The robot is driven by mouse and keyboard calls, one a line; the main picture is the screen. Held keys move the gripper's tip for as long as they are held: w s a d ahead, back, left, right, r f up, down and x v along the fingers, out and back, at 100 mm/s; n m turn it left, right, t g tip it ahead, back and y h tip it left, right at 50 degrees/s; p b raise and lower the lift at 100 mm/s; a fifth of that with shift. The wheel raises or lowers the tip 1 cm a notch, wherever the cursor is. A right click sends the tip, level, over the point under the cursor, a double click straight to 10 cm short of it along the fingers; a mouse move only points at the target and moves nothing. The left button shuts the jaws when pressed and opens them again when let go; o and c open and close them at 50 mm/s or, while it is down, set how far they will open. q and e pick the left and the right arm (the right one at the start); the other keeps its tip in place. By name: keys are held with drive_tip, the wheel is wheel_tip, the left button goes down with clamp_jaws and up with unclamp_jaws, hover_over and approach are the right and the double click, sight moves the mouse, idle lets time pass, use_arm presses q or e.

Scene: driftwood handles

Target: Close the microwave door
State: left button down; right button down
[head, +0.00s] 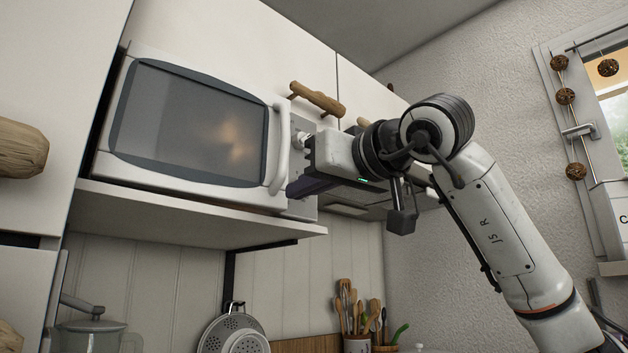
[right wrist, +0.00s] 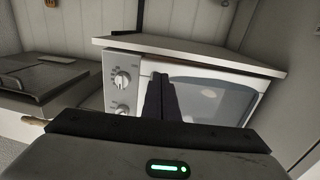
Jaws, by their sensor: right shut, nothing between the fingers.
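The white microwave (head: 200,183) stands on a shelf under the upper cabinets. Its door (head: 190,120) has a dark-framed window and a white vertical handle (head: 281,150) on its right side. The door looks flush or nearly flush with the front; I cannot tell if a small gap is left. My right gripper (head: 292,189) is shut and empty, its fingers in front of the control panel beside the handle's lower end. In the right wrist view, my right gripper (right wrist: 160,82) points at the microwave front near the door's edge, beside the knobs (right wrist: 121,78). Contact is unclear. My left gripper is out of view.
The shelf (head: 200,215) runs below the microwave. Driftwood handles (head: 317,98) stick out from the cabinets above. A range hood (head: 355,208) is behind my right gripper.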

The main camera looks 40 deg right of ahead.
sight(267, 203)
drive_tip(key=w, duration=0.6)
drive_tip(key=shift+w+p, duration=0.2)
drive_tip(key=shift+p, duration=0.15)
drive_tip(key=shift+w, duration=0.7)
